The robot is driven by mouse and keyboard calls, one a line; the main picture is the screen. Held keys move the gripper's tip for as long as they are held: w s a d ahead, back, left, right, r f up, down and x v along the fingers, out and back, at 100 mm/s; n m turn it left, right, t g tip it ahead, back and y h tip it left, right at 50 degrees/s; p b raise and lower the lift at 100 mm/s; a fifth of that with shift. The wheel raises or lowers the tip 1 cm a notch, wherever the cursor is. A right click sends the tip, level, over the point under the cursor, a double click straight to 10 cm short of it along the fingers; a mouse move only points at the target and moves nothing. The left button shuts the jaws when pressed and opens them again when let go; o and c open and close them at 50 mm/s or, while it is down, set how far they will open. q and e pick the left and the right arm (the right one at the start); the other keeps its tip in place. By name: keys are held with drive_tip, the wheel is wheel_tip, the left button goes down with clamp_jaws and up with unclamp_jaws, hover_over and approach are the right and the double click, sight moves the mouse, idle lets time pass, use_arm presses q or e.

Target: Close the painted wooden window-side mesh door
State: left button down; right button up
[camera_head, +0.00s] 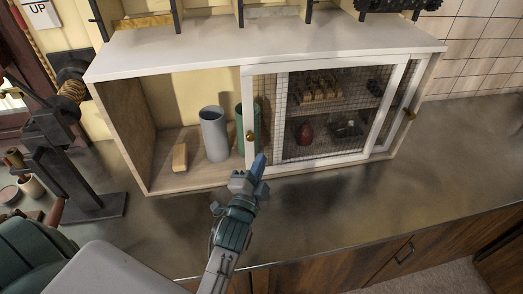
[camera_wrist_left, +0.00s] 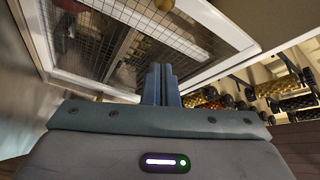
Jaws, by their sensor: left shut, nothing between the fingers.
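A low white-topped wooden cabinet (camera_head: 270,48) stands on the counter, with white-framed sliding mesh doors over its right part. The mesh door with a brass knob (camera_head: 250,136) on its left stile is the one nearer the window; its mesh (camera_head: 330,90) covers the middle and right. The cabinet's left part is open. My left gripper (camera_head: 259,165) is shut and empty, near that door's lower left corner; I cannot tell if it touches. In the left wrist view its fingers (camera_wrist_left: 162,84) show before the mesh (camera_wrist_left: 110,40), with the knob (camera_wrist_left: 165,4) at the top edge. My right gripper is not in view.
A grey cylinder (camera_head: 214,135), a green cylinder (camera_head: 240,125) and a wooden block (camera_head: 179,157) stand in the open part. A second door's knob (camera_head: 409,114) shows at right. A dark metal stand (camera_head: 75,180) is at left. The counter (camera_head: 350,200) in front is clear.

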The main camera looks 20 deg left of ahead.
sight(263, 126)
use_arm(q)
drive_tip(key=b+x, duration=0.4)
drive_tip(key=x, duration=0.6)
drive_tip(key=s+a+f+b, duration=0.2)
drive_tip(key=a+b, duration=0.1)
drive_tip(key=shift+a, duration=0.1)
